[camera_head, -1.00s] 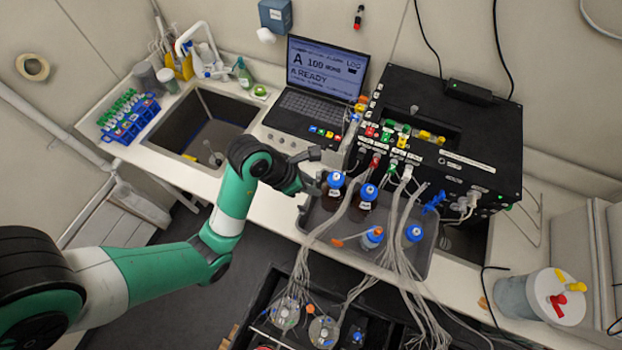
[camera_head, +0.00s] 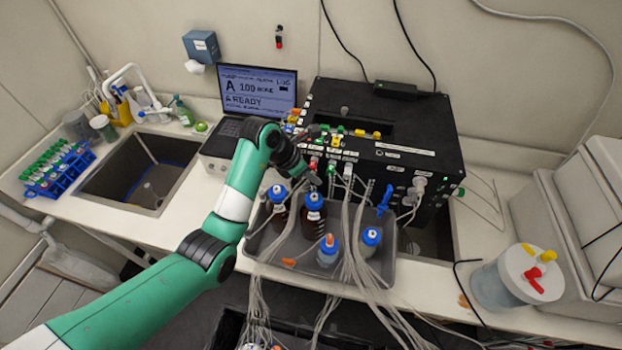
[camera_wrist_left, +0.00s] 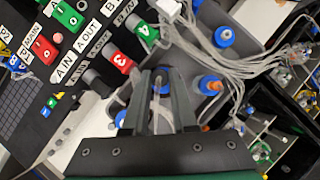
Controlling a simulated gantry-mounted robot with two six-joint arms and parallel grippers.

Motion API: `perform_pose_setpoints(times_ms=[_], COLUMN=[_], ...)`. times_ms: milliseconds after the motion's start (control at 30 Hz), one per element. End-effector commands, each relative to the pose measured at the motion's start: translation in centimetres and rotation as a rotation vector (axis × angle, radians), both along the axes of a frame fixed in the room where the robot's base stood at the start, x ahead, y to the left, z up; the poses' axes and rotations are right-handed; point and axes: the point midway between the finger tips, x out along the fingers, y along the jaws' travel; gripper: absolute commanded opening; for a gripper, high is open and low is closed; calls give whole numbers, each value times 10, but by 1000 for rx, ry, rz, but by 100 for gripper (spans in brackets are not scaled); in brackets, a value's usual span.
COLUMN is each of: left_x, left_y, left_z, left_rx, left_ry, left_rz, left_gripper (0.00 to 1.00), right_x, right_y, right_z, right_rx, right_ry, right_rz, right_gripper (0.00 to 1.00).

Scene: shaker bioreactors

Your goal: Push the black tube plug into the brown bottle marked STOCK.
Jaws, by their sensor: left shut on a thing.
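Two brown bottles with blue caps stand side by side in the grey tray: a left one (camera_head: 278,214) and a right one (camera_head: 313,220). I cannot read which is marked STOCK. My left gripper (camera_head: 314,178) is just behind and above the right brown bottle's cap. In the left wrist view my gripper's fingers (camera_wrist_left: 162,78) straddle a pale tube (camera_wrist_left: 156,112), and a blue cap shows beyond their tips. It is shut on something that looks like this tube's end. The black plug cannot be made out between the fingers. My right gripper is not in view.
The grey tray (camera_head: 262,242) also holds a clear bottle with an orange top (camera_head: 328,251) and another blue-capped bottle (camera_head: 370,241). Loose tubes hang over its front edge. The black control box (camera_head: 390,165) stands close behind. A laptop (camera_head: 258,92) is at the left.

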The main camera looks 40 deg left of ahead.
Motion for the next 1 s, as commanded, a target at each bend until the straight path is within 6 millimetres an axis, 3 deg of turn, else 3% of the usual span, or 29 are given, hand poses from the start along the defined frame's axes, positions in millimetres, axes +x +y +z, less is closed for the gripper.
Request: perform_pose_setpoints(times_ms=[567, 1000], left_x=[0, 0], left_y=[0, 0], left_z=[-45, -41], left_rx=[-1, -1], left_ry=[1, 0], left_rz=[-1, 0], left_gripper=[0, 0], right_x=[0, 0], right_y=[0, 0], right_z=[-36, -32], right_rx=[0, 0], right_ry=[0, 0], right_rz=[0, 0], right_gripper=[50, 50])
